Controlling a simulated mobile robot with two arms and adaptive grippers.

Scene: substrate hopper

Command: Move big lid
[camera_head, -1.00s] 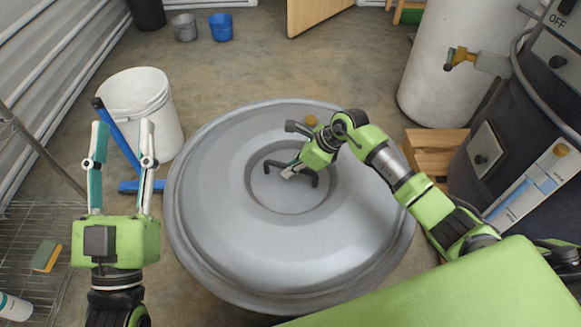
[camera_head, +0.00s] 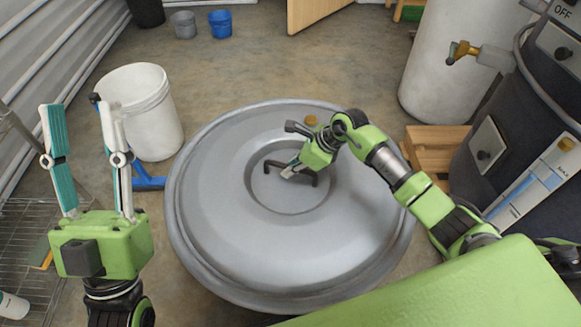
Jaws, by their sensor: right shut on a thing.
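The big lid (camera_head: 240,240) is a wide, round grey disc in the middle of the head view, with a recessed centre and a dark bar handle (camera_head: 308,177). My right gripper (camera_head: 290,172) reaches in from the right and is shut on the handle at the lid's centre. The arm hides part of the lid's right side. My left gripper (camera_head: 78,128) is at the left, raised, with its two fingers spread and nothing between them. It is apart from the lid.
A white bucket (camera_head: 148,115) and a blue-handled tool (camera_head: 148,183) stand left of the lid. A wire rack (camera_head: 25,230) is at far left. A wooden pallet (camera_head: 432,150), a white tank (camera_head: 440,65) and dark machine (camera_head: 510,120) are right.

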